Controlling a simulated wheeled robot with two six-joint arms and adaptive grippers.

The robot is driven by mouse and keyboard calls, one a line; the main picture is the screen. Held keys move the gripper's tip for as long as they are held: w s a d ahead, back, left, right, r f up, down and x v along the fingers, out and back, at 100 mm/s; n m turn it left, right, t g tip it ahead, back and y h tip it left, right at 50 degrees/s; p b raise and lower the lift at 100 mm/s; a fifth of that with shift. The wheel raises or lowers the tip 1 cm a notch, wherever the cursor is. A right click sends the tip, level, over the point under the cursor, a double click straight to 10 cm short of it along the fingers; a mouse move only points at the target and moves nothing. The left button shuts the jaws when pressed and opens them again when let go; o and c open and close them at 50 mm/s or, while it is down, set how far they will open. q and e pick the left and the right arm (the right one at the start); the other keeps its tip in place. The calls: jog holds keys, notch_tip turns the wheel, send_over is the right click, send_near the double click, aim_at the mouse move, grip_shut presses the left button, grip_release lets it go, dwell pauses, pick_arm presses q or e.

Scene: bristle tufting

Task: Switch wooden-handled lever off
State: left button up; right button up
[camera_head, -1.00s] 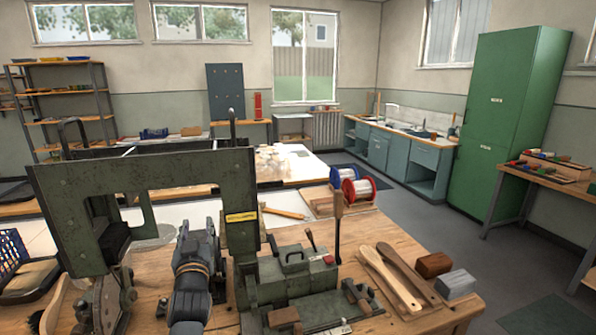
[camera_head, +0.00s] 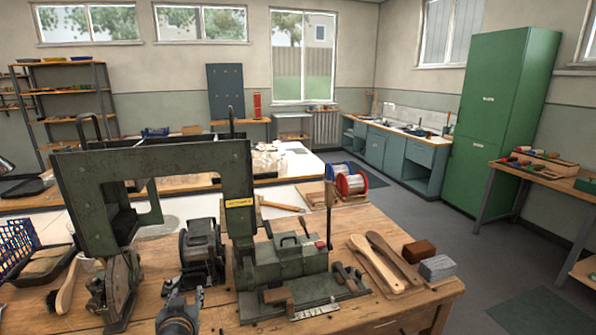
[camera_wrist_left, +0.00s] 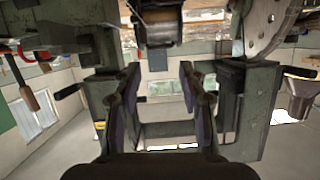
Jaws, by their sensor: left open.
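The wooden-handled lever (camera_head: 329,194) stands close to upright at the right side of the green tufting machine (camera_head: 290,262), its brown grip at the top of a dark rod. In the left wrist view, which looks upside down, a brown handle on a rod, likely this lever (camera_wrist_left: 29,97), hangs at the far left. My left gripper (camera_head: 185,294) is low at the bottom of the head view, left of the machine's base and well apart from the lever. In the wrist view its fingers (camera_wrist_left: 165,95) are spread with nothing between them. My right gripper is not in view.
A dark motor-like unit (camera_head: 203,252) stands just beyond my left gripper. The machine's tall green frame (camera_head: 150,172) rises behind it. Wooden brush handles (camera_head: 374,262) and two blocks, one brown (camera_head: 419,251), one grey (camera_head: 437,268), lie to the right. A blue basket (camera_head: 20,246) is at left.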

pick_arm(q)
jog(key=s+d+f+m+g+h, duration=0.1)
jog(key=s+f+g, duration=0.2)
jog(key=s+f, duration=0.35)
jog(key=s+d+f+m+g+h, duration=0.1)
jog(key=s+f+g, duration=0.3)
jog(key=s, duration=0.6)
jog(key=s+d+f+m+g+h, duration=0.1)
jog(key=s+f+m+g, duration=0.15)
jog(key=s+f, duration=0.45)
jog(key=s+a+f+n+g, duration=0.1)
jog(key=s+f, duration=0.1)
jog(key=f, duration=1)
jog(key=s+a+f+g, duration=0.1)
jog(key=s+a+f, duration=0.1)
jog(key=f, duration=1)
jog(key=s+f, duration=1.6)
jog(key=s, duration=0.2)
jog(key=shift+s+a+f+g+p, duration=0.3)
jog(key=shift+s+a+g+p, duration=0.05)
jog(key=shift+s+a+g, duration=0.1)
jog(key=shift+n, duration=0.25)
